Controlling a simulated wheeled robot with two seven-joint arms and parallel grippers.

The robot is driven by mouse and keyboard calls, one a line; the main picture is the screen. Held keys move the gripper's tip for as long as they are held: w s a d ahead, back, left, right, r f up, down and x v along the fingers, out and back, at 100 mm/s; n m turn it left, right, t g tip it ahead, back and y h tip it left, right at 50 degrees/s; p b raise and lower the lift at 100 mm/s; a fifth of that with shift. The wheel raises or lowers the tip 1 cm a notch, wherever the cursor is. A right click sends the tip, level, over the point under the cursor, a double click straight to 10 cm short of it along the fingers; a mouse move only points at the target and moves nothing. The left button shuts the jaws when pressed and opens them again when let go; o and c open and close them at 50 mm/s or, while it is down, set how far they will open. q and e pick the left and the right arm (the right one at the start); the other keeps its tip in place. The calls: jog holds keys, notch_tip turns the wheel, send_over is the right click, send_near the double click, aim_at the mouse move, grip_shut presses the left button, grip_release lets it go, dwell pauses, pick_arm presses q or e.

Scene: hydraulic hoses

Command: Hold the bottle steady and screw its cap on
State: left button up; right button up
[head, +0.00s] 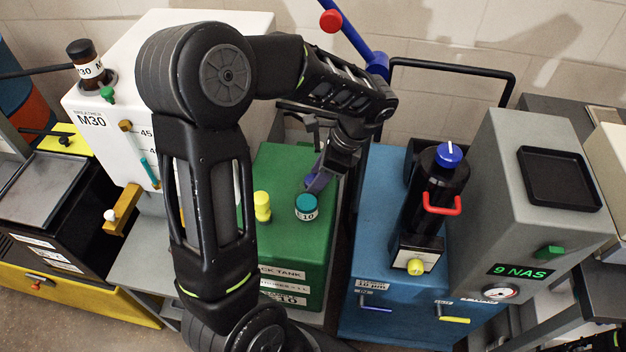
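A small round container with a teal top (306,202) and a label ending in 10 stands on the green tank (290,165); I see it from above and cannot tell whether the teal top is a loose cap.
A yellow knob (262,204) stands beside the teal top. The blue cabinet (375,225) carries a black filter with a blue knob (448,154) and red handle. A grey unit (500,190) stands at the right. A blue lever with a red ball (331,20) rises behind.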

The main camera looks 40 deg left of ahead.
pick_arm(q)
grip_shut()
jog(key=shift+r, duration=0.1)
dwell(0.3)
notch_tip(320, 180, up, 7)
jog(key=shift+r+b, duration=0.15)
jog(key=shift+b, duration=0.35)
notch_tip(320, 180, up, 3)
jog(key=shift+f+p, duration=0.2)
jog(key=shift+p, duration=0.95)
